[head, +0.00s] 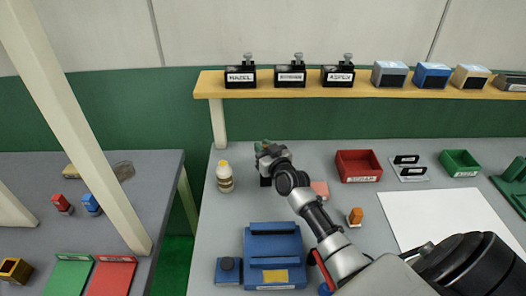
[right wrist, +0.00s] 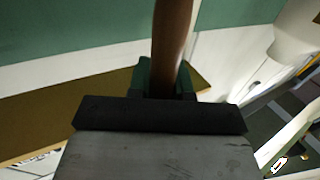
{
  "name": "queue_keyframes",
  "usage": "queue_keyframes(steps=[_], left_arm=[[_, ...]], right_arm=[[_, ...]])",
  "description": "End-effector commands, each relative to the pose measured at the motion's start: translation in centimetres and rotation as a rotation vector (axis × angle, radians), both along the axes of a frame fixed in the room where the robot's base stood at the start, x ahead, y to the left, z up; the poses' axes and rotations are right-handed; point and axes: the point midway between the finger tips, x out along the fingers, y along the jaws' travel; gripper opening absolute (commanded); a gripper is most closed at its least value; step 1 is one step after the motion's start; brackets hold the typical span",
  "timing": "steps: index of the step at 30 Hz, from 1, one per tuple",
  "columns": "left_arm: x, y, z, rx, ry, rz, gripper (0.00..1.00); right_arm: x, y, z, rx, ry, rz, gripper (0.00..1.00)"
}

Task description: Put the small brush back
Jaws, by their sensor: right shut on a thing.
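My right gripper (head: 264,148) is over the back left part of the grey bench, near the bottle. In the right wrist view its green fingertips (right wrist: 167,80) are shut around a brown handle-like thing (right wrist: 171,40), which I take to be the small brush. The brown piece runs up out of the picture, and no bristles show. In the head view the held thing is too small and too covered by the gripper to make out. My left gripper is not in view.
A cream bottle (head: 225,180) stands left of the gripper. A blue tray (head: 273,243) and a small blue block (head: 228,271) are at the front. A red bin (head: 358,166) stands to the right. A wooden shelf (head: 350,91) with labelled boxes hangs behind; a white sheet (head: 450,220) lies right.

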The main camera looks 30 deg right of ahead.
Motion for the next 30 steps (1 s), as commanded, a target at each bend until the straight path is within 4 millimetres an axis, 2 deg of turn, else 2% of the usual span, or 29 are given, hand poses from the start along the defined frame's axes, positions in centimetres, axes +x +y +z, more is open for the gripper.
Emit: queue_keyframes(steps=[3, 14, 15, 19, 30], left_arm=[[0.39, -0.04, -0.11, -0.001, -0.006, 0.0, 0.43], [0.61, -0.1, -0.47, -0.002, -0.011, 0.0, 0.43], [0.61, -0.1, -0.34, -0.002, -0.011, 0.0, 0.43], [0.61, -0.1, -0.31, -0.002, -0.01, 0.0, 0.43], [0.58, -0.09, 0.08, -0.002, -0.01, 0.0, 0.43]], right_arm=[[-0.03, -0.08, -0.93, -0.002, 0.0, -0.001, 0.0], [-0.04, -0.04, -1.41, -0.001, -0.001, -0.001, 0.0], [-0.04, -0.04, -1.28, -0.001, -0.001, -0.001, 0.24], [-0.04, -0.03, -1.26, -0.001, 0.0, -0.001, 0.44], [-0.21, 0.02, -0.83, 0.0, 0.0, -0.001, 0.45]])
